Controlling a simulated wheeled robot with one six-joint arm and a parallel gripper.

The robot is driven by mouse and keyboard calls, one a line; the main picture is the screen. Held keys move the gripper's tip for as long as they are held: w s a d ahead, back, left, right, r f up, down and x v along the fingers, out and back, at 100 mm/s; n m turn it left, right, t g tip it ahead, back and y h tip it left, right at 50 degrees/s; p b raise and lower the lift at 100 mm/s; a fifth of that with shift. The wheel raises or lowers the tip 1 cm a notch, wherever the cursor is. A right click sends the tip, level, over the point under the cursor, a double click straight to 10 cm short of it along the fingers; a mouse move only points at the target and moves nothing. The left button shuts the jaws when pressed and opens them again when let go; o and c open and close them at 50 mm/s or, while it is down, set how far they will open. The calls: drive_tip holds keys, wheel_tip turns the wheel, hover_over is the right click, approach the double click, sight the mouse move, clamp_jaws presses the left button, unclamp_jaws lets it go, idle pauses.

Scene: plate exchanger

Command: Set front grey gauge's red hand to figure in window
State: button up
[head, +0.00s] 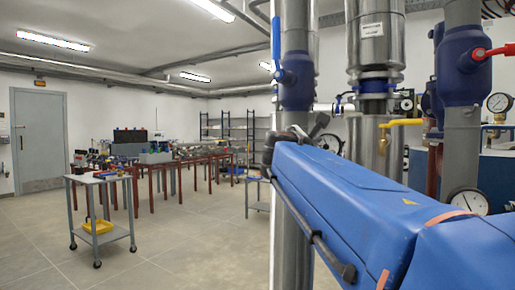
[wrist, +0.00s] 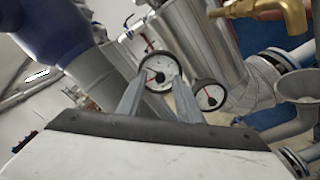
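In the wrist view, my gripper (wrist: 161,76) has its two grey fingers apart with nothing held between them. A round gauge (wrist: 158,64) with a white dial and a red hand shows beyond and between the fingertips. I cannot tell whether the fingers touch it. A second, dark-rimmed gauge (wrist: 209,96) with a red hand is just right of the right finger. Which of them is the front grey gauge is unclear. The figure in the window is too small to read. In the head view, my blue arm hides part of the pipework, and the fingers cannot be made out.
Thick grey pipes with blue valves (head: 463,75) and a steel cylinder (head: 375,45) stand close around my arm. A yellow handle (head: 402,122) and a red handle (head: 495,51) stick out. More gauges (head: 499,102) are at right. A trolley (head: 101,235) stands on open floor at left.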

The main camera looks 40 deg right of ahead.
drive_tip(key=shift+w+d, duration=0.1)
drive_tip(key=shift+d, duration=0.4)
clamp_jaws()
drive_tip(key=shift+m, duration=0.4)
drive_tip(key=m, duration=1)
drive_tip(key=shift+f, duration=0.1)
idle(0.4)
